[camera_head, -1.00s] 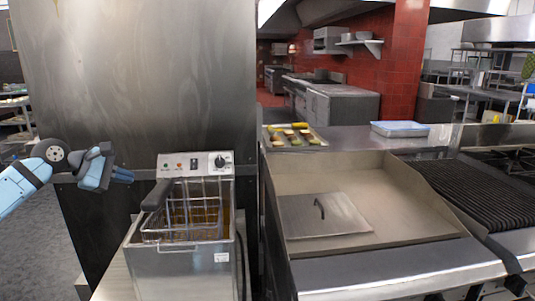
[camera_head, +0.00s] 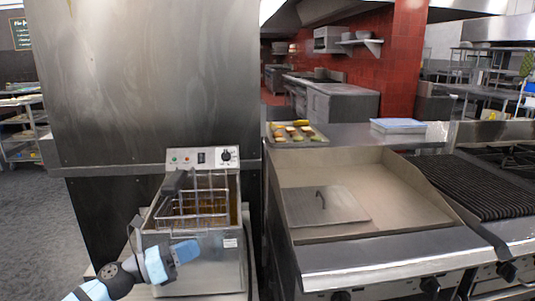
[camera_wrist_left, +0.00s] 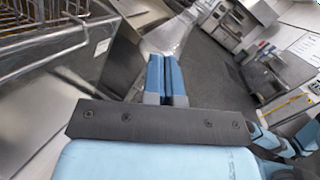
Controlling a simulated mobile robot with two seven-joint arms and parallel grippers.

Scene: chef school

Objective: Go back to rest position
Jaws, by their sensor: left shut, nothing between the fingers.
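My left gripper (camera_head: 188,250) is low in the head view, in front of the steel fryer (camera_head: 208,270). Its blue fingers are shut with nothing between them; I cannot tell whether they touch the fryer front. In the left wrist view the two fingers (camera_wrist_left: 166,75) lie side by side, pointing over the dark floor. The fryer's wire basket (camera_head: 198,205) sits in its well, with its dark handle toward the left. My right gripper is not in the head view.
Right of the fryer stands a griddle (camera_head: 400,195) with a flat handled lid (camera_head: 335,208) on it. A tray of food pieces (camera_head: 315,140) and a light blue container (camera_head: 398,125) sit on the ledge behind. Open floor (camera_head: 40,210) shows at the left.

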